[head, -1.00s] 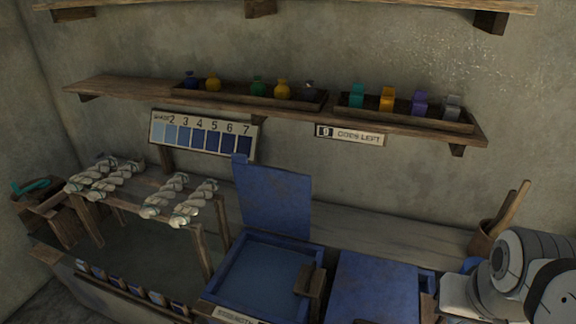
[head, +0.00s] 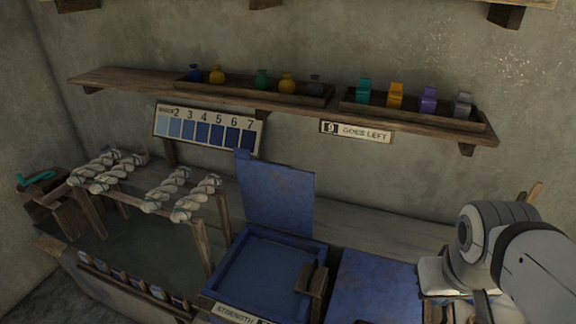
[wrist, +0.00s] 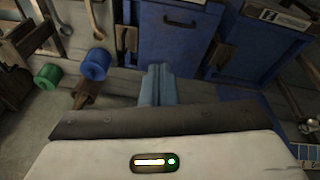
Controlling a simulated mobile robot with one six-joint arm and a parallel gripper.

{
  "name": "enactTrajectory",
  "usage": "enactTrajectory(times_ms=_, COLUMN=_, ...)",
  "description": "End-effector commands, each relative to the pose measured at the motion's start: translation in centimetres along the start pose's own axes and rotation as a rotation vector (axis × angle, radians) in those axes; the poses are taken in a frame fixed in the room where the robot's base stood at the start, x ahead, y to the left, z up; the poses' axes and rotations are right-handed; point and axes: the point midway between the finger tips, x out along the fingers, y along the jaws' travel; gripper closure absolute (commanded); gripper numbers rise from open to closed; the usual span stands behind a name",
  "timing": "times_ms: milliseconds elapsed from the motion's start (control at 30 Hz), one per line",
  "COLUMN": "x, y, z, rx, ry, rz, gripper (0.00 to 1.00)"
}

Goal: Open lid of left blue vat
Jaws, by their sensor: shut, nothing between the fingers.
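The left blue vat (head: 222,284) stands at bottom centre in the head view, with blue liquid inside. Its blue lid (head: 277,197) is raised, standing upright at the back toward the wall. The second blue vat, to its right, has its flat lid (head: 375,292) down. In the head view my arm is at the lower right and the fingertips do not show.
A wooden rack with pale yarn skeins (head: 168,189) stands left of the vat. A shelf (head: 300,108) with small bottles and coloured blocks runs along the wall above. Green (wrist: 48,76) and blue (wrist: 95,64) spools are left of my gripper in the wrist view.

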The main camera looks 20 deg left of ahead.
Motion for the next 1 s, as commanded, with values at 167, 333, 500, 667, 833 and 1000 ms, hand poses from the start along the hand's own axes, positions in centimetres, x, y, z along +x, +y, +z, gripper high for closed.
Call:
enactTrajectory(times_ms=167, x=3.0, y=0.4, z=-3.1, rx=-0.606, ry=-0.177, rz=0.155, gripper=1.0)
enactTrajectory(times_ms=333, x=5.6, y=0.0, z=-8.9, rx=-1.315, ry=-0.412, rz=0.347, gripper=1.0)
enactTrajectory(times_ms=500, x=8.2, y=-4.0, z=-16.3, rx=-1.979, ry=-0.7, rz=0.569, gripper=1.0)
enactTrajectory(times_ms=667, x=10.7, y=-12.0, z=-22.9, rx=-2.518, ry=-1.056, rz=0.846, gripper=1.0)
enactTrajectory(times_ms=833, x=13.2, y=-24.1, z=-27.0, rx=2.297, ry=1.238, rz=-0.992, gripper=1.0)
enactTrajectory(times_ms=1000, x=15.1, y=-34.6, z=-27.3, rx=1.783, ry=1.236, rz=-0.999, gripper=1.0)
